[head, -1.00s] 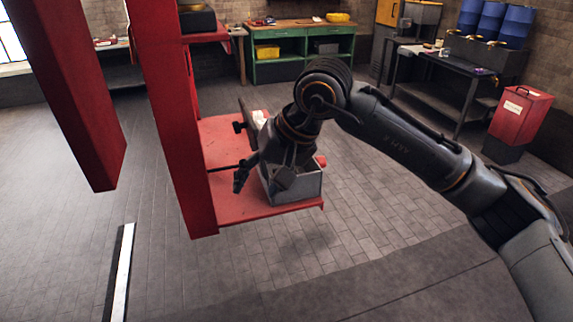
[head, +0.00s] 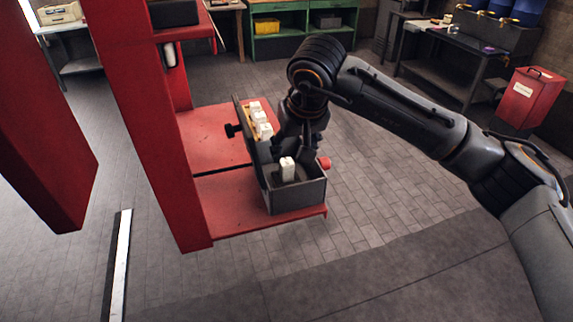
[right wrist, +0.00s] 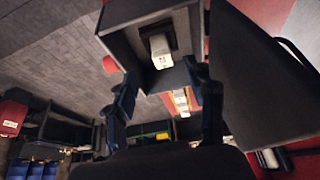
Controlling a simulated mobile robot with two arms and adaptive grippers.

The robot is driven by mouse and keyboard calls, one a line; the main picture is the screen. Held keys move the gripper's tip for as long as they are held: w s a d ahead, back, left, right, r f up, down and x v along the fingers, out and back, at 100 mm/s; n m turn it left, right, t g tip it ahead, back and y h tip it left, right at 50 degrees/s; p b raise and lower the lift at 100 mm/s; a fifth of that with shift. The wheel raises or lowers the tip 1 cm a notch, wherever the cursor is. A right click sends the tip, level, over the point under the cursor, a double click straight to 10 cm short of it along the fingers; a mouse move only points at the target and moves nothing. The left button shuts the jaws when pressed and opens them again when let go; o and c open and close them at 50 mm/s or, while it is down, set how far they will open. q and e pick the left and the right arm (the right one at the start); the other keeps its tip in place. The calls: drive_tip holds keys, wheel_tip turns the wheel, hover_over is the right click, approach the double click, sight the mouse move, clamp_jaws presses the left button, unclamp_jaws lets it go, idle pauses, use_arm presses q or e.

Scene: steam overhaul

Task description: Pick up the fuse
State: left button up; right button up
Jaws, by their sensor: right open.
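A white fuse (head: 287,169) stands upright in an open grey box (head: 297,202) on the red shelf. In the right wrist view the white fuse (right wrist: 161,50) sits in a dark holder inside the grey box (right wrist: 124,17). My right gripper (head: 298,148) is at the far side of the box and partly hidden by its own wrist. In the right wrist view my right gripper (right wrist: 160,72) is open, with its blue-black fingers spread and nothing between them. The fuse lies beyond the fingertips, apart from them. My left gripper is out of view.
A red post (head: 150,130) rises at the shelf's left. A red knob (head: 324,162) is at the box's right. The floor (head: 390,190) at right is clear.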

sight(287, 162)
drive_tip(key=x, duration=0.2)
drive_tip(key=shift+w+a+f+p, duration=0.1)
drive_tip(key=shift+w+f+p, duration=0.1)
drive_tip(key=shift+f+p, duration=0.15)
drive_tip(key=shift+w+a+f+p, duration=0.15)
drive_tip(key=shift+w+f+p, duration=0.25)
drive_tip(key=shift+f+p, duration=0.15)
drive_tip(key=shift+w+a+f+p, duration=0.2)
drive_tip(key=shift+w+f+p, duration=0.25)
drive_tip(key=shift+f+p, duration=0.1)
drive_tip(key=p+x, duration=0.1)
drive_tip(key=x, duration=0.2)
drive_tip(key=shift+w, duration=0.15)
drive_tip(key=shift+f, duration=0.15)
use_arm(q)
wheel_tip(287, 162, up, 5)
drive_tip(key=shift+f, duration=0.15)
use_arm(e)
clamp_jaws()
